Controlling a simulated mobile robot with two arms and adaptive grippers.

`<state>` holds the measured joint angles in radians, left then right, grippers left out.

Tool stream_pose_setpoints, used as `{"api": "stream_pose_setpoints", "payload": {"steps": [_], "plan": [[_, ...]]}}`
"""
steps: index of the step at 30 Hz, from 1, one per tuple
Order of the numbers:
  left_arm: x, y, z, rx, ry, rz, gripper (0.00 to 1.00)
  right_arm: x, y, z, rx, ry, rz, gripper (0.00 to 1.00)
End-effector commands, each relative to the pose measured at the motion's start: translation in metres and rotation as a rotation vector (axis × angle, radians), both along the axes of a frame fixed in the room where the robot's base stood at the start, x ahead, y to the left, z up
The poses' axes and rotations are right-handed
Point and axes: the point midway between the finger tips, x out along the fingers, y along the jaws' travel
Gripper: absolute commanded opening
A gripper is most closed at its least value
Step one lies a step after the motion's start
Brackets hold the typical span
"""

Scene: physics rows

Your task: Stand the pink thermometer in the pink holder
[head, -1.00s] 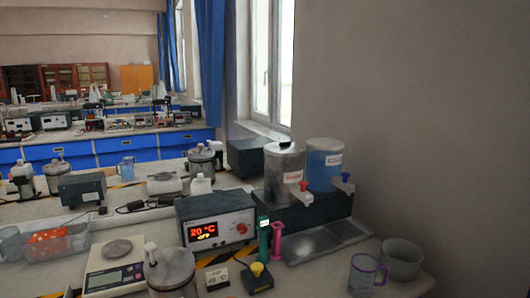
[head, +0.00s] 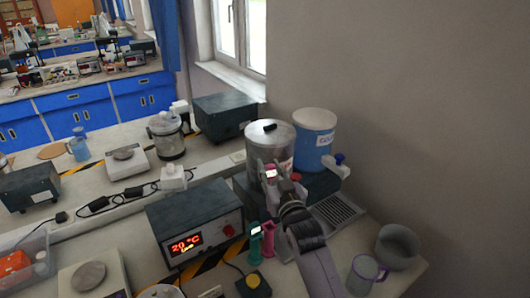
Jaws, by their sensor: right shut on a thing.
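My right gripper (head: 279,187) reaches up from the lower right in the head view. It is shut on the pink thermometer (head: 271,173), whose small bright display shows at the fingers; the rest of it is largely hidden. The pink holder (head: 268,241) stands on the bench below and slightly left of the gripper in the picture, beside a green holder (head: 255,250) with a green thermometer (head: 255,230) in it. The thermometer is apart from the pink holder. My left gripper is not in view.
A heater box reading 20 °C (head: 197,228) stands left of the holders. A purple-handled mug (head: 363,275) and a grey bowl (head: 397,247) stand at right. A yellow-knobbed box (head: 253,284) is in front.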

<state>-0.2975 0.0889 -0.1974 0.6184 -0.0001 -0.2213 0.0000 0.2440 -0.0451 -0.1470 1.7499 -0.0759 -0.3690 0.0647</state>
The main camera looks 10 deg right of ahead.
Motion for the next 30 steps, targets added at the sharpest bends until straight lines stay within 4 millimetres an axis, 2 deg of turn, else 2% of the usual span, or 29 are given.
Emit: {"api": "stream_pose_setpoints", "payload": {"steps": [15, 30], "plan": [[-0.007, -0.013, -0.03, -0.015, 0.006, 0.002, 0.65, 0.001, 0.0, -0.03, 0.0, 0.0, 0.001, 0.0], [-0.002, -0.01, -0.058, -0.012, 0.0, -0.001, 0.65, 0.0, 0.0, -0.065, 0.0, 0.002, 0.0, 0.0]]}}
